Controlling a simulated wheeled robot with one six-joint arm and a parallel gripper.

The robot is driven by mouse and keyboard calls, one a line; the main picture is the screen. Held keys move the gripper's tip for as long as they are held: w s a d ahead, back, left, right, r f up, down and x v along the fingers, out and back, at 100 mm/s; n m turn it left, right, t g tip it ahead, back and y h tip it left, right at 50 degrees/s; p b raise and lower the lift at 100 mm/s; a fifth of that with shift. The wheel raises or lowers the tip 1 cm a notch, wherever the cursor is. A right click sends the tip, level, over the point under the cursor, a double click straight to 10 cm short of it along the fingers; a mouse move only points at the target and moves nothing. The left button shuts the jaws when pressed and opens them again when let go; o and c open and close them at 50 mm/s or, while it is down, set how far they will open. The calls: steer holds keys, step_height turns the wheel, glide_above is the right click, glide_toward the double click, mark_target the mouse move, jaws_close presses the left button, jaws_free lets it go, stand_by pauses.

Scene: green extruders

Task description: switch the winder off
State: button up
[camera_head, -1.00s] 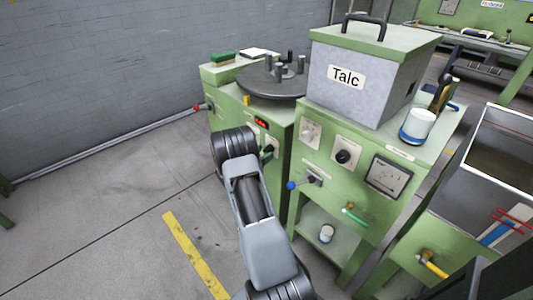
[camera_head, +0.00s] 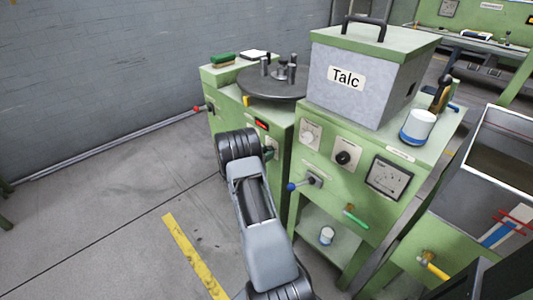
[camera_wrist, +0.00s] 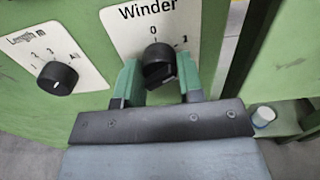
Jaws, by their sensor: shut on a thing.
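The Winder switch is a black round knob (camera_wrist: 158,62) on a white plate marked "Winder", 0 and 1, in the wrist view. Its top sits just below the 0; its exact pointer direction is hard to tell. My gripper (camera_wrist: 157,84) has its two green fingers on either side of the knob and is shut on it. In the head view, the winder cabinet (camera_head: 226,112) is green with a dark round turntable (camera_head: 272,84) on top. My arm hides the knob there, and only a little of my gripper (camera_head: 269,153) shows at the cabinet front.
A second black knob marked "Length m" (camera_wrist: 57,77) is left of the Winder plate. The neighbouring green cabinet (camera_head: 330,187) carries a Talc box (camera_head: 355,80), a gauge (camera_head: 388,178) and a blue-tipped lever (camera_head: 303,182).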

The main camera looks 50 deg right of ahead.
steer(key=shift+c, duration=0.7)
steer(key=shift+r+n+p, duration=0.1)
steer(key=shift+n+p, duration=0.25)
steer(key=shift+n, duration=0.05)
steer(key=n+p, duration=0.3)
steer(key=n, duration=0.1)
steer(key=shift+n, duration=0.4)
steer(key=n+p, duration=0.2)
steer(key=n, duration=0.4)
steer(key=shift+p, duration=0.4)
steer(key=shift+s+n, duration=0.1)
steer(key=shift+n, duration=0.2)
steer(key=o, duration=0.9)
